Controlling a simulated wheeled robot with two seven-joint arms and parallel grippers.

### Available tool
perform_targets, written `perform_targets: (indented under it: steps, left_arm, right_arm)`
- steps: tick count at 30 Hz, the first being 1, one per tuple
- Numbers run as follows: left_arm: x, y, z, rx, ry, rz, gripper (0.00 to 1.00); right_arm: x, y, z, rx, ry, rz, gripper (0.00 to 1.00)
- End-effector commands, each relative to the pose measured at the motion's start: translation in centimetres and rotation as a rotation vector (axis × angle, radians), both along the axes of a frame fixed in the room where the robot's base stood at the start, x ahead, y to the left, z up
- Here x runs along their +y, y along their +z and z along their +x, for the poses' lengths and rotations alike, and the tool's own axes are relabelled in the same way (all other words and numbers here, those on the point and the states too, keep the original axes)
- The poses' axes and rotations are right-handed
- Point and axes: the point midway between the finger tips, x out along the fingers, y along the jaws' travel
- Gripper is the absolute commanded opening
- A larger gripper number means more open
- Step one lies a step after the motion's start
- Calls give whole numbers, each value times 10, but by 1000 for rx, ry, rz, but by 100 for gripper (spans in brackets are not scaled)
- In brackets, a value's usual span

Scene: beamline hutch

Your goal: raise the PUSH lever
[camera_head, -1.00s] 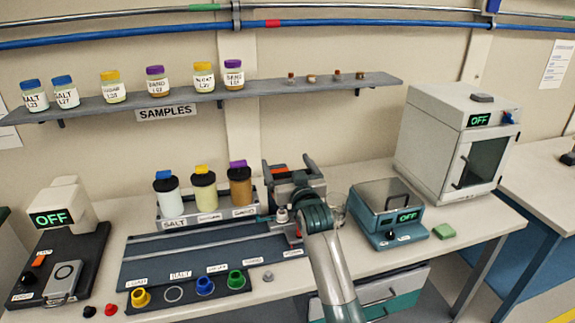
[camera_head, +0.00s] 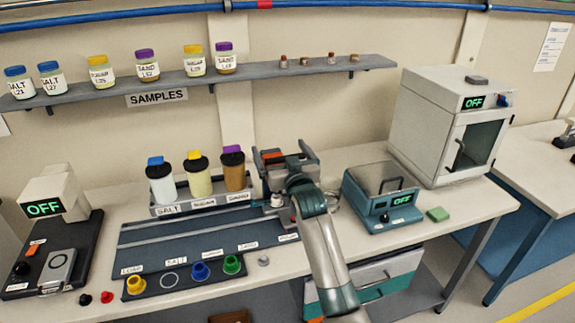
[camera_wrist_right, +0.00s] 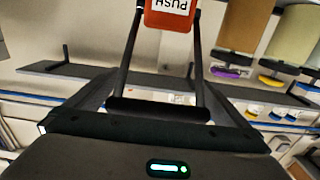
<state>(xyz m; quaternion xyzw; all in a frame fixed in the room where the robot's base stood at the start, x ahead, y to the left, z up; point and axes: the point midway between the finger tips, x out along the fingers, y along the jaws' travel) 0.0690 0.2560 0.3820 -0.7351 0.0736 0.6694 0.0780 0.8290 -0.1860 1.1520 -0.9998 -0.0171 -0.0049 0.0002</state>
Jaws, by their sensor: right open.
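The PUSH lever (camera_wrist_right: 170,12) is an orange-red tab at the top edge of the right wrist view, its label upside down there. In the head view a small orange patch (camera_head: 272,154), likely this lever, shows among dark parts behind my right wrist. My right gripper (camera_head: 285,153) is open around there. In the wrist view two dark bars, which look like its fingers, stand either side of the tab. I cannot tell whether they touch it. My arm hides much of the lever's mount. My left gripper is out of view.
Three capped jars (camera_head: 198,176) stand in a rack left of my right gripper. A teal balance (camera_head: 375,205) reading OFF stands to the right, with a white oven (camera_head: 440,120) behind it. A sample shelf (camera_head: 300,73) runs above. The front bench holds coloured rings (camera_head: 200,272).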

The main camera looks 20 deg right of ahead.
Motion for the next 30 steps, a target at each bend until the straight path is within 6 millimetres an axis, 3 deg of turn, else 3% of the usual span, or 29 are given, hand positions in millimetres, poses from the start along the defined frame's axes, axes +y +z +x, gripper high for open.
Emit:
perform_targets:
  steps: [11, 30]
  left_arm:
    - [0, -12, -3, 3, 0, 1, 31]
    - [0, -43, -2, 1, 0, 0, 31]
  right_arm:
    - [-1, -2, -33, -3, 0, 0, 100]
    - [-4, -7, -144, 5, 1, 0, 100]
